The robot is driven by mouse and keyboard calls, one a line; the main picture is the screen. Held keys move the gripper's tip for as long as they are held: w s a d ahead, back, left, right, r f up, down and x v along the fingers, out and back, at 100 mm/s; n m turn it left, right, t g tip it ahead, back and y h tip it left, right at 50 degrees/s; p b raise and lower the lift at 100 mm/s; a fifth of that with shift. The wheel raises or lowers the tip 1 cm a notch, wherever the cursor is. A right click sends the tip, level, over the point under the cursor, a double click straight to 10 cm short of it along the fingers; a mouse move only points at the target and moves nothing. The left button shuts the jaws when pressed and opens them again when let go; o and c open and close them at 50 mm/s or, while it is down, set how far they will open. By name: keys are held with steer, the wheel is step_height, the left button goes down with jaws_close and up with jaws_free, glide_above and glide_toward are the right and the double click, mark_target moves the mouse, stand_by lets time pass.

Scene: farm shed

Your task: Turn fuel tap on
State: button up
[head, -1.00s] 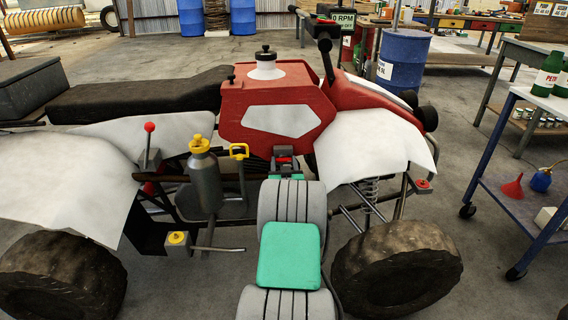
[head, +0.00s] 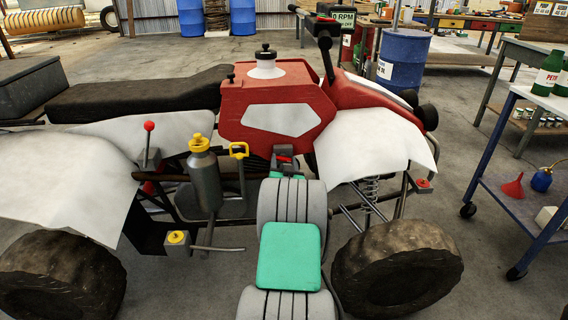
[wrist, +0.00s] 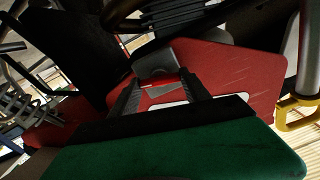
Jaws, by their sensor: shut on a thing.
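The fuel tap (head: 284,159) shows as a small red lever below the red fuel tank (head: 278,105) of the quad bike. In the wrist view the red lever (wrist: 157,84) lies across between the two dark fingers, with a grey part behind it. My gripper (wrist: 160,90) is shut on this lever. In the head view my gripper (head: 284,163) sits at the lever, and my arm hides much of what is below. The tap's body is mostly hidden.
A red-knobbed lever (head: 149,128) is farther left. The white front fender (head: 370,145) is close on the right. A blue trolley (head: 515,205) stands at the far right.

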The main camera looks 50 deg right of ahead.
steer(key=m, duration=0.8)
steer(key=shift+b, duration=0.3)
steer(key=m, duration=0.3)
steer(key=shift+m, duration=0.4)
steer(key=shift+m+p, duration=0.35)
steer(key=shift+m, duration=1.35)
steer(key=o, duration=1.4)
